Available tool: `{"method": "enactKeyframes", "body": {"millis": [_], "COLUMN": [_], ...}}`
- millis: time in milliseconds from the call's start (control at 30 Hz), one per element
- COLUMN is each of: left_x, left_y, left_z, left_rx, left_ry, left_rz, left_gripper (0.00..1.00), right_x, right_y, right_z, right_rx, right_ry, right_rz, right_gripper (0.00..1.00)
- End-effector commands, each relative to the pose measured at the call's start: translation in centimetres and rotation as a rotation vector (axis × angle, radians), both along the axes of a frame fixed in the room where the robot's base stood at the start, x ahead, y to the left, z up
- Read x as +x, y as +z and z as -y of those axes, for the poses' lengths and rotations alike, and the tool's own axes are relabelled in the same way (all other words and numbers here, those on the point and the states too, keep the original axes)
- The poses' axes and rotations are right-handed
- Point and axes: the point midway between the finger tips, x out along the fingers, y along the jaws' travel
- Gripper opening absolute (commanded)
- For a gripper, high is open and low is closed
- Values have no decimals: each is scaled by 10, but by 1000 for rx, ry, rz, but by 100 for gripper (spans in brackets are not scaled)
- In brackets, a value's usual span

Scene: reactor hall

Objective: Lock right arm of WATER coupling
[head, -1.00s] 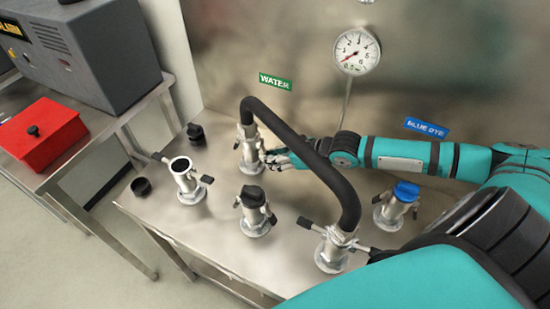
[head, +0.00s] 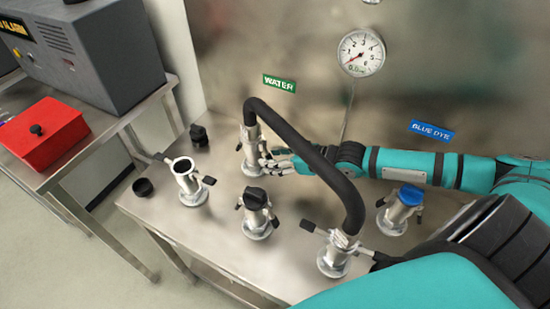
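The WATER coupling (head: 251,150) is a silver upright fitting below the green WATER label (head: 279,83). One end of a black hose (head: 300,143) sits on its top. Its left arm, with a dark tip, hangs down close along its side. Its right arm is hidden or too small to make out by the gripper. My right gripper (head: 269,160) is right beside the coupling's right side, pointing left, partly behind the hose. Its pale fingers show, but whether they hold anything cannot be made out. My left gripper is not in view.
The hose's other end sits on a front coupling (head: 336,255) with arms sticking out. A black-capped coupling (head: 256,215), an open coupling (head: 188,183) and a blue-capped coupling (head: 400,210) stand nearby. A gauge (head: 361,53) is on the wall. A red box (head: 42,135) lies on the left table.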

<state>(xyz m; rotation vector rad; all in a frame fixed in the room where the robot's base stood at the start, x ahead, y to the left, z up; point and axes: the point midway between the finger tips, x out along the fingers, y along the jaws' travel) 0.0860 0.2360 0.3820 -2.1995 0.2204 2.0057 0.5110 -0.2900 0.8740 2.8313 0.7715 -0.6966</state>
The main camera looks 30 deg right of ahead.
Motion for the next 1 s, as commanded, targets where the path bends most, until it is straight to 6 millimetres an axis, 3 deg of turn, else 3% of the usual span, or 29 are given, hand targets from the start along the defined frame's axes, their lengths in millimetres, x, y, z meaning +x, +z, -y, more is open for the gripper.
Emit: {"method": "enactKeyframes", "body": {"millis": [267, 700, 1000], "left_x": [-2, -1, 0], "left_y": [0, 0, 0], "left_z": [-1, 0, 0], "left_rx": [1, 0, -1], "left_ry": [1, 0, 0], "left_rz": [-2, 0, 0], "left_gripper": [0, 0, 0], "right_x": [-3, -39, -53], "right_y": [1, 20, 29], "right_z": [2, 22, 32], "right_rx": [-2, -2, -1], "right_ry": [-1, 0, -3], "right_rz": [-2, -7, -5], "right_gripper": [42, 42, 42]}}
